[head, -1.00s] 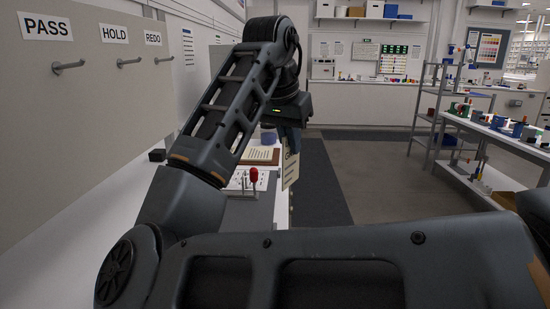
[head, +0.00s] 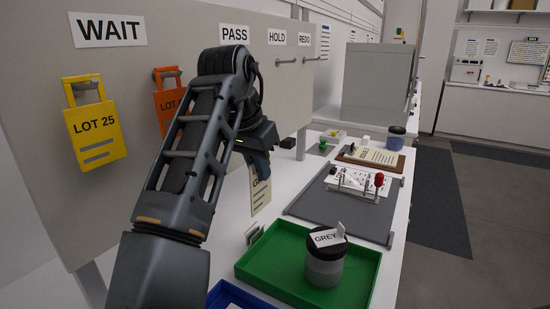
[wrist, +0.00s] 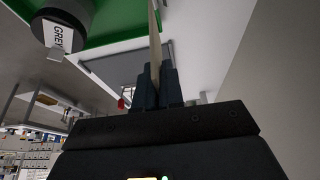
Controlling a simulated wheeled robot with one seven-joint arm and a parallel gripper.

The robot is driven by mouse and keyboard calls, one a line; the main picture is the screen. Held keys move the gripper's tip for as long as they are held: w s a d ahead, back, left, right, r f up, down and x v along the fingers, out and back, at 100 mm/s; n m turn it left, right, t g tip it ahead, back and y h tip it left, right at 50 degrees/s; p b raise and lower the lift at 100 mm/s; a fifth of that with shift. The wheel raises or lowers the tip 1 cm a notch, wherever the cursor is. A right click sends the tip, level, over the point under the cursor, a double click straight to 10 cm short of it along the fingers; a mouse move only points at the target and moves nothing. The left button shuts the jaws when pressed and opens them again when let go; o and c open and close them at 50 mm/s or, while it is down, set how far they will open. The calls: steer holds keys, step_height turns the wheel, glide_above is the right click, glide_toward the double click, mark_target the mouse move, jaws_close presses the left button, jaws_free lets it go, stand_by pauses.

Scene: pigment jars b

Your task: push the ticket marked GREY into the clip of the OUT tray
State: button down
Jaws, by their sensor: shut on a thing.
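My gripper (head: 262,165) points down and is shut on a cream ticket (head: 261,194), which hangs below the fingers. Only the start of its marking, a G, shows in the head view. In the wrist view the ticket (wrist: 156,40) is edge-on between the fingers (wrist: 156,82). A green tray (head: 365,283) lies below and to the right, holding a dark-lidded jar (head: 324,267) with a GREY label. A small metal clip (head: 254,234) stands at the tray's back left corner, below the ticket and apart from it. No OUT marking is readable.
A blue tray (head: 228,294) is partly visible at the bottom edge. Behind the green tray is a grey mat (head: 330,218) with a white board and red knob (head: 379,179). A panel at left carries a yellow LOT 25 tag (head: 95,130) and an orange tag (head: 168,103) on hooks.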

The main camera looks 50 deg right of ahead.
mark_target(252, 201)
steer(key=shift+w+a+f, duration=0.1)
steer(key=shift+w+a, duration=0.3)
steer(key=shift+a, duration=0.4)
steer(key=shift+p, duration=0.35)
steer(key=shift+f+b, duration=1.15)
steer(key=shift+f, duration=0.95)
steer(key=shift+f+b, duration=0.85)
steer(key=shift+f, duration=0.85)
steer(key=c, duration=1.2)
jaws_free()
steer(key=shift+r, duration=0.1)
